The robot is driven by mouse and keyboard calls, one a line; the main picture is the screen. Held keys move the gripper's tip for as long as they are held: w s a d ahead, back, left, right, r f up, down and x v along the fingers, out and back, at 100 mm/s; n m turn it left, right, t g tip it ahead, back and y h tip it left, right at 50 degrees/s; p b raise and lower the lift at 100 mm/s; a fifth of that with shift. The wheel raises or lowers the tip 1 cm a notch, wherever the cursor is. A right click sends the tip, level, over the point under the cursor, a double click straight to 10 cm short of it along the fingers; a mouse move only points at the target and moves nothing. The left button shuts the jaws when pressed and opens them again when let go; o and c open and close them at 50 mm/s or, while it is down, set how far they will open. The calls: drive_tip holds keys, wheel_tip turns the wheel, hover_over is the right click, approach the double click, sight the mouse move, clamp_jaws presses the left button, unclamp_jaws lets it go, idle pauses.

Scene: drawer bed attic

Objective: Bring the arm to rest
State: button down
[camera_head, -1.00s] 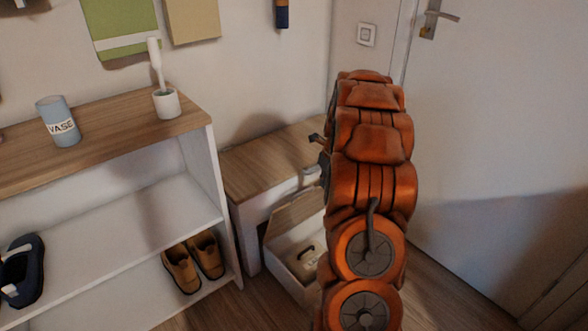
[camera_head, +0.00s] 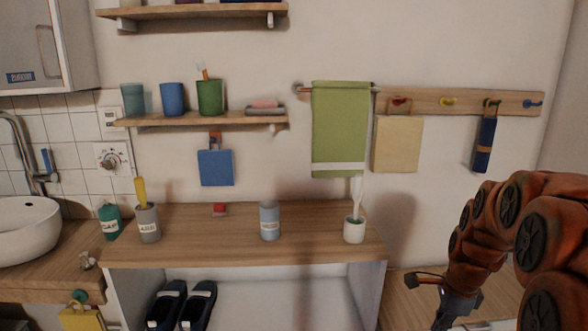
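My orange arm shows at the lower right of the head view. It is bent, and its end hangs downward. My gripper (camera_head: 448,308) is dark grey and partly cut off by the bottom edge. It is to the right of the wooden-topped shelf unit (camera_head: 330,215) and in front of a lower wooden surface. Its fingertips are not clear, so I cannot tell whether it is open or shut. I see nothing held in it.
A blue-grey vase (camera_head: 269,222) and a white cup with a brush (camera_head: 354,230) stand on the shelf unit. Dark shoes (camera_head: 182,305) are below. A sink (camera_head: 28,232) is at left.

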drive_tip(key=s+a+r+n+g+p, duration=0.2)
drive_tip(key=s+a+r+n+p, duration=0.8)
drive_tip(key=s+a+r+n, duration=0.3)
drive_tip(key=s+a+r+n+h+p, duration=0.1)
drive_tip(key=s+a+r+n+p, duration=0.2)
drive_tip(key=s+r+n+p, duration=0.4)
drive_tip(key=shift+s+a+r+n+g, duration=0.35)
drive_tip(key=shift+s+r+n, duration=0.35)
drive_tip(key=shift+s, duration=1.85)
